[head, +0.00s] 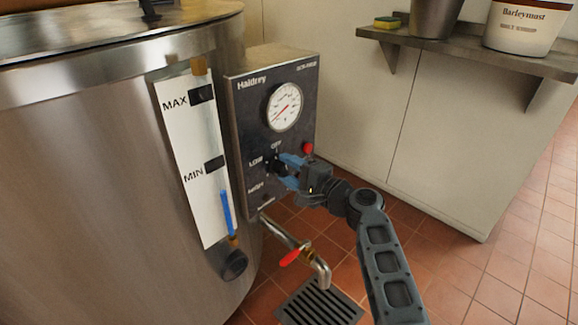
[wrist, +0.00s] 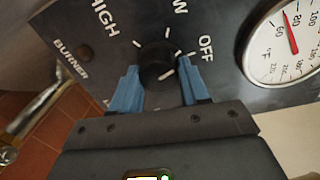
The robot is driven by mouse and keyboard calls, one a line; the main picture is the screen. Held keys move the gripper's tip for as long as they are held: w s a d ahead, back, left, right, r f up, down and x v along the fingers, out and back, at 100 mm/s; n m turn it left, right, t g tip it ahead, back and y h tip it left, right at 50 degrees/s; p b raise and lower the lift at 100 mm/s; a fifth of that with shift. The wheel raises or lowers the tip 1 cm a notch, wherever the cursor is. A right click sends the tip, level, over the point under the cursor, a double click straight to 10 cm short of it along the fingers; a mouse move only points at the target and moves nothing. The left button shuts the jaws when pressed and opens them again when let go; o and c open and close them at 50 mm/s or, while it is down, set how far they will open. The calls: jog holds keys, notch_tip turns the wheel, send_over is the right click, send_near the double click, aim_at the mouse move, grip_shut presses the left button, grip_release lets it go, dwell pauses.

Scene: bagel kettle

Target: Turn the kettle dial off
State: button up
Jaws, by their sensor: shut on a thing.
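The kettle (head: 90,170) is a large steel vessel filling the left of the head view. Its dark control panel (head: 242,130) carries the black dial (head: 270,163), marked OFF, LOW and HIGH. In the wrist view the round dial (wrist: 156,60) sits between the two blue fingers of my gripper (wrist: 159,72), which is shut on it. In the head view my gripper (head: 282,166) reaches the panel from the right and covers part of the dial. White marks surround the dial. I cannot tell for sure which label its pointer faces.
A round temperature gauge (head: 284,107) is above the dial, and a red button or lamp (head: 308,149) is right of it. A tap with a red handle (head: 290,257) juts out below, over a floor grate (head: 318,303). A shelf (head: 470,52) is at upper right.

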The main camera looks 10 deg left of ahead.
jog(key=shift+d+f+m+p, duration=0.1)
jog(key=shift+m+p, duration=0.45)
jog(key=shift+m, duration=1.05)
jog(key=o, duration=1.1)
jog(key=shift+c, duration=0.2)
jog(key=p+v, duration=0.2)
jog(key=v, duration=0.5)
jog(key=shift+d+p, duration=0.3)
jog(key=shift+p, duration=0.05)
jog(key=shift+s, duration=0.15)
jog(key=shift+f, duration=0.1)
